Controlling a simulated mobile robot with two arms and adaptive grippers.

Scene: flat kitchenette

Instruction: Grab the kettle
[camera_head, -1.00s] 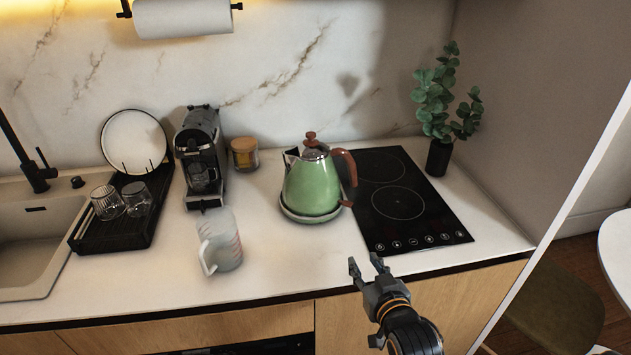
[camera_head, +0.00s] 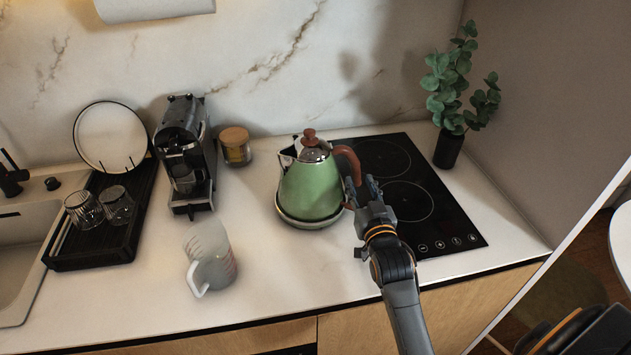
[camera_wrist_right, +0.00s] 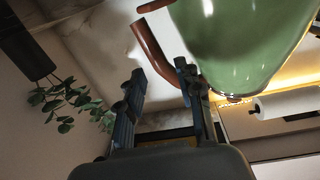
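The green kettle (camera_head: 311,188) stands upright on its round base (camera_head: 306,221) on the counter, left of the black hob. Its brown handle (camera_head: 348,160) curves out on the right side. My right gripper (camera_head: 360,188) is at the lower part of this handle, its fingers apart. In the right wrist view the gripper (camera_wrist_right: 158,82) is open, with the brown handle (camera_wrist_right: 150,48) showing ahead, roughly in line with the gap. The green kettle body (camera_wrist_right: 245,45) is close beside one finger. I cannot tell whether a finger touches the handle. My left gripper is not in view.
A measuring jug (camera_head: 213,262) stands front left of the kettle. A coffee machine (camera_head: 186,150) and a lidded jar (camera_head: 235,148) stand behind left. The hob (camera_head: 440,195) lies right, with a potted plant (camera_head: 448,148) beyond. The counter in front of the kettle is clear.

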